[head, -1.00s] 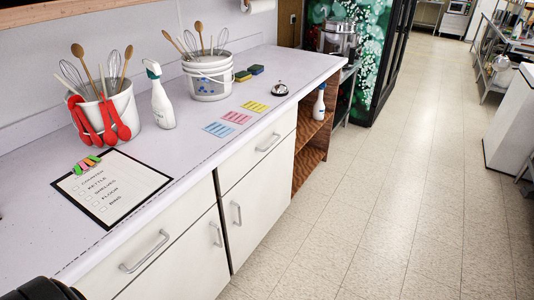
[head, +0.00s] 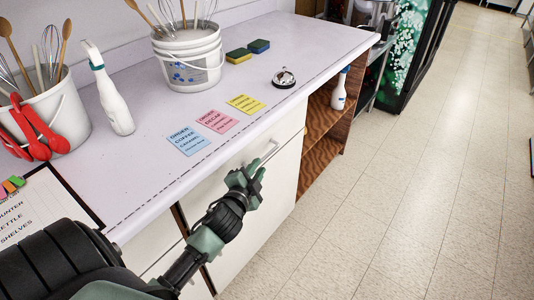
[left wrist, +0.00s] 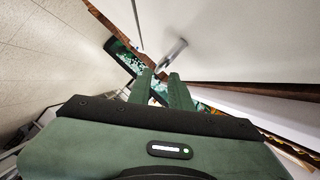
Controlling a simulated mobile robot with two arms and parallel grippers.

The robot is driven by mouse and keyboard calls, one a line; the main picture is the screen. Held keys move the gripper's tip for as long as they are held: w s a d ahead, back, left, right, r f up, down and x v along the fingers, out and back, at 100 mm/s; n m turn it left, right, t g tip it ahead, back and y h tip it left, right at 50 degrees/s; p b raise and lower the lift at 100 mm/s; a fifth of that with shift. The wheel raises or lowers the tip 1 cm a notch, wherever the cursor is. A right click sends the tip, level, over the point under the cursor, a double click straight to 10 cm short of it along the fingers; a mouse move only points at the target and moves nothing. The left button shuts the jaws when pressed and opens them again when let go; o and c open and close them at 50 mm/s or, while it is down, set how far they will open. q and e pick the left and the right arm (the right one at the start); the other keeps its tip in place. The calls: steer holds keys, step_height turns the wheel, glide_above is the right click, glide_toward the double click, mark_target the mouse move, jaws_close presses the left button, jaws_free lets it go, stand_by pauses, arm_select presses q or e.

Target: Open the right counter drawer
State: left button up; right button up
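The right counter drawer (head: 288,132) has a white front just under the countertop and looks closed. Its metal bar handle (head: 267,154) also shows in the left wrist view (left wrist: 171,55). My left gripper (head: 249,178) is in front of the drawer at the near end of the handle and partly hides it. In the left wrist view, my left gripper (left wrist: 160,76) has its two green fingers parted with a gap between them. The handle lies just beyond the fingertips, and nothing shows held. My right gripper is out of view.
The countertop (head: 235,147) holds a white utensil bucket (head: 187,62), a spray bottle (head: 113,102), a bell (head: 284,77), sponges and coloured notes. A wooden open shelf (head: 318,125) adjoins the drawer at right. The tiled floor (head: 420,190) there is clear.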

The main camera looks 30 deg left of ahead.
mark_target(265, 156)
arm_select(q)
steer(key=x, duration=0.7)
steer(key=shift+c, duration=0.3)
jaws_close()
stand_by(1.1)
